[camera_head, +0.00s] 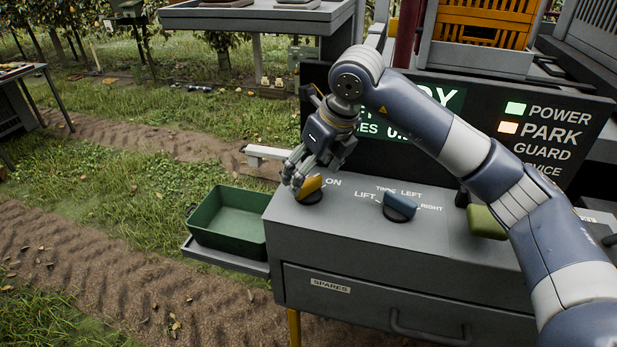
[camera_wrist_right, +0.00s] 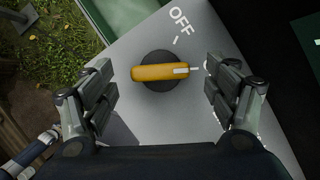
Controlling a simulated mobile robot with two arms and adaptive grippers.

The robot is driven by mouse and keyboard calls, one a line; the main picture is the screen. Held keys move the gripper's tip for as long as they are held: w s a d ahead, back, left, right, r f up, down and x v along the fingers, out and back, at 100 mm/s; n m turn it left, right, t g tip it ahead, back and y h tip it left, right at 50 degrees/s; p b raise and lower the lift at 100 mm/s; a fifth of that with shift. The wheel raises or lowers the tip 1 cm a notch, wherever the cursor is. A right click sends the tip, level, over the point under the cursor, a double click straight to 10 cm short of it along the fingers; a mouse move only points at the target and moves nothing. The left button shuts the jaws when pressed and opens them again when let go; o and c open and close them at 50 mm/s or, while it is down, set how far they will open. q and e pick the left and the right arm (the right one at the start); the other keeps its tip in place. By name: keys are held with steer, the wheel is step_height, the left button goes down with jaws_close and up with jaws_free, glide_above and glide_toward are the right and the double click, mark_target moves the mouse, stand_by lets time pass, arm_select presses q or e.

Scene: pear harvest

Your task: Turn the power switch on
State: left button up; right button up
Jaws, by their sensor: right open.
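The power switch is a yellow knob (camera_head: 311,186) on a dark round base, on the grey console top at its left end. In the right wrist view the knob (camera_wrist_right: 155,73) lies across the picture, its white pointer mark aimed right at a tick, away from the "OFF" label (camera_wrist_right: 181,19). The "ON" label (camera_head: 333,182) is just right of the knob in the head view. My right gripper (camera_head: 297,172) is open above the knob, one finger on each side with visible gaps. The POWER lamp (camera_head: 515,109) glows green. My left gripper is not in view.
A green bin (camera_head: 228,218) stands on a side shelf to the left. The display board (camera_head: 560,140) rises behind. My right arm covers part of it.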

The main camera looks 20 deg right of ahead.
steer(key=v, duration=0.9)
